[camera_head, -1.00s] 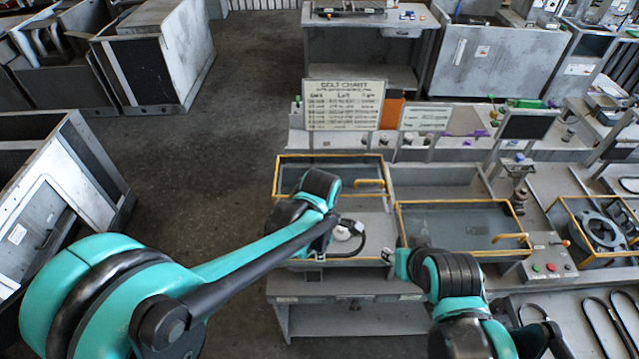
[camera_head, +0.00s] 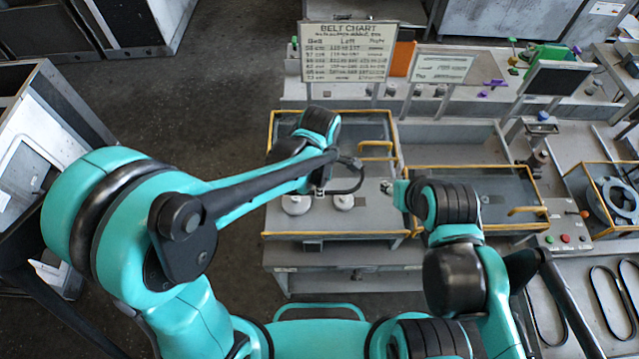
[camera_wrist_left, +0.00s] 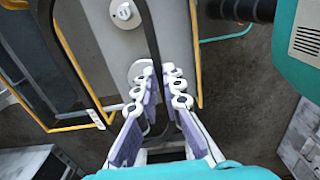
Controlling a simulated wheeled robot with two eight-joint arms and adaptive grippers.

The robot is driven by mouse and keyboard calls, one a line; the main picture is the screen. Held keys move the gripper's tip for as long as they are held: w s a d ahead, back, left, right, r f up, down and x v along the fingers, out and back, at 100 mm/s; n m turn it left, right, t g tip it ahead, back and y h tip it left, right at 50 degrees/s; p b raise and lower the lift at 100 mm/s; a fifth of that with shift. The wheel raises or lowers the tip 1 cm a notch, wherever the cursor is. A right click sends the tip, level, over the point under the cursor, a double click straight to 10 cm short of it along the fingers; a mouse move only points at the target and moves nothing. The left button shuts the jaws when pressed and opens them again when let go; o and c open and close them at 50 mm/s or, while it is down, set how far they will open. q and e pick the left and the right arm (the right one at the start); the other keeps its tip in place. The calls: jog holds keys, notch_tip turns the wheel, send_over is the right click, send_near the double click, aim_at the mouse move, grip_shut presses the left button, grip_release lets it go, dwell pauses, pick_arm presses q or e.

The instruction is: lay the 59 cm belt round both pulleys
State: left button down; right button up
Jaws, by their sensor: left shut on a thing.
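My left gripper (camera_head: 320,188) is shut on a black belt (camera_head: 352,178), over the yellow-framed housing. The belt hangs as a loop out to the right of the fingers. Two pale round pulleys, the left one (camera_head: 296,204) and the right one (camera_head: 343,201), sit on the housing's grey plate just below the gripper. In the left wrist view the belt (camera_wrist_left: 153,40) runs between the fingers (camera_wrist_left: 164,92). One pulley (camera_wrist_left: 125,13) shows clear; the other (camera_wrist_left: 140,70) is partly behind the fingers. I cannot see the belt round either pulley. My right gripper (camera_head: 394,190) is small and its jaws are unclear.
A yellow frame with a handle (camera_head: 378,148) edges the housing. A belt chart (camera_head: 348,52) stands behind it. A second framed box (camera_head: 465,190) and a button panel (camera_head: 562,238) are to the right. Spare belts (camera_head: 612,300) lie at the lower right.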

pick_arm(q)
jog(key=b, duration=0.8)
send_over(320, 218)
notch_tip(320, 218, down, 12)
jog(key=shift+a+f, duration=0.1)
jog(key=shift+f, duration=0.15)
jog(key=shift+f+b, duration=0.3)
jog(key=shift+b, duration=0.15)
jog(key=shift+f+b, duration=0.15)
jog(key=shift+b, duration=0.3)
jog(key=shift+f, duration=0.1)
jog(key=shift+f+b, duration=0.4)
jog(key=shift+b, duration=0.15)
jog(key=shift+f, duration=0.15)
dwell(0.5)
jog(key=shift+f+b, duration=0.3)
jog(key=shift+b, duration=0.2)
